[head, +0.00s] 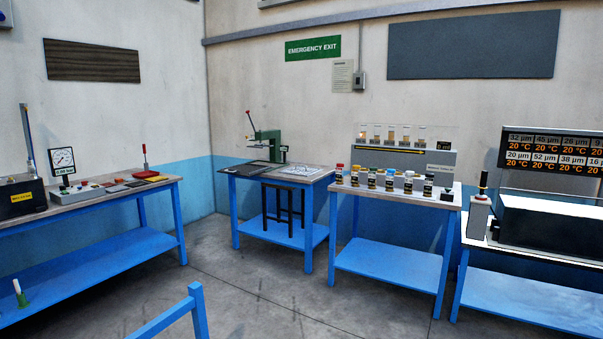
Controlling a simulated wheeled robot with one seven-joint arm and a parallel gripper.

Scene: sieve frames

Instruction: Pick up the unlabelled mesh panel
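Several small flat pieces lie in a row on the left bench (150,212). They include a dark piece (116,188) and a reddish-brown piece (91,191); whether any is a mesh panel, or bears a label, is too small to tell. On the corner bench (324,180) lie a dark flat frame (250,168) and a pale flat panel (298,171) with faint markings. I cannot tell which thing is the unlabelled mesh panel. My gripper is not in view.
A green hand press (266,146) stands on the corner bench, with a dark stool (284,190) under it. A bench with several jars (372,180) stands right of it. A blue rail (197,310) rises in the foreground. The grey floor (270,285) between the benches is clear.

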